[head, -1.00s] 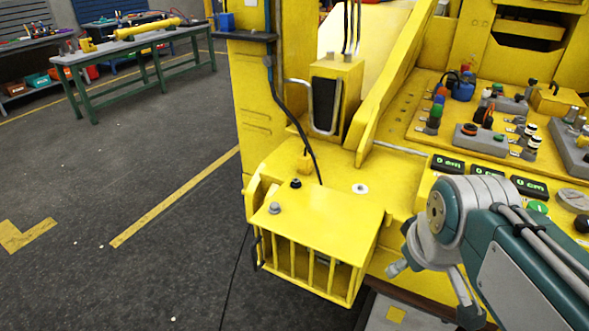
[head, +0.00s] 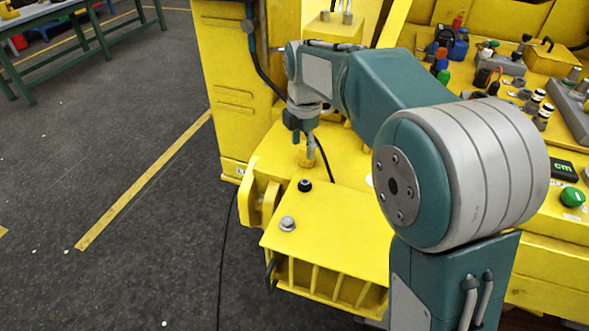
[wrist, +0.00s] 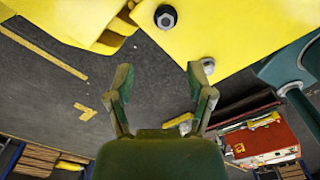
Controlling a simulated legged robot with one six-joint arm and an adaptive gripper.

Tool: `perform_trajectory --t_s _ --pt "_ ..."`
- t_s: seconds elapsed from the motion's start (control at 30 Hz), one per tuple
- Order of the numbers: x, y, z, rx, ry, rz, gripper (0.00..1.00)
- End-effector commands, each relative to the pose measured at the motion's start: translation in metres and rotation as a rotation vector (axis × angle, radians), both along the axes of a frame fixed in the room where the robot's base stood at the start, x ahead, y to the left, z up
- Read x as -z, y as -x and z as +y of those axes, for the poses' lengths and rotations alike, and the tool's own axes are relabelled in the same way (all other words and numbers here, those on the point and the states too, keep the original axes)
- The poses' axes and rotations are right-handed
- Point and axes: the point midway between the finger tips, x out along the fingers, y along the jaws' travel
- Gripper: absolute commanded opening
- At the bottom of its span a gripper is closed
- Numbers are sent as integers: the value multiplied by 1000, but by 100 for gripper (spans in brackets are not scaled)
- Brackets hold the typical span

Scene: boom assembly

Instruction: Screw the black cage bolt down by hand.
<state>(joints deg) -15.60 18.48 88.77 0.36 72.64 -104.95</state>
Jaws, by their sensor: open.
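The black cage bolt (head: 304,185) stands upright on top of the yellow cage (head: 330,232), near its back left corner. My gripper (head: 303,147) hangs over the machine, higher than the bolt in the head picture. In the wrist view its two fingers (wrist: 160,75) are spread wide with nothing between them. The black bolt lies beyond the fingertips and appears apart from them. A grey bolt (head: 287,223) stands on the cage; in the wrist view it (wrist: 208,65) appears close to the right finger.
A black cable (head: 258,75) runs down the yellow column. A control panel (head: 530,85) stands right, partly behind my arm. Open floor (head: 90,140) lies left.

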Motion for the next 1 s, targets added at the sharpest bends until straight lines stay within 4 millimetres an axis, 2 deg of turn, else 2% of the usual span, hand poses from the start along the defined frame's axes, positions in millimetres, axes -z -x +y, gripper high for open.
perform_trajectory --t_s 0.13,0.4,0.53,0.7,0.97,1.0 --pt "20 0 -3 5 -1 4 69" --pt "73 0 6 5 10 5 69" --pt "92 1 6 5 9 4 69" --pt "104 0 2 7 5 1 69" --pt "105 0 1 7 4 0 69" --pt "105 0 3 7 4 0 60"
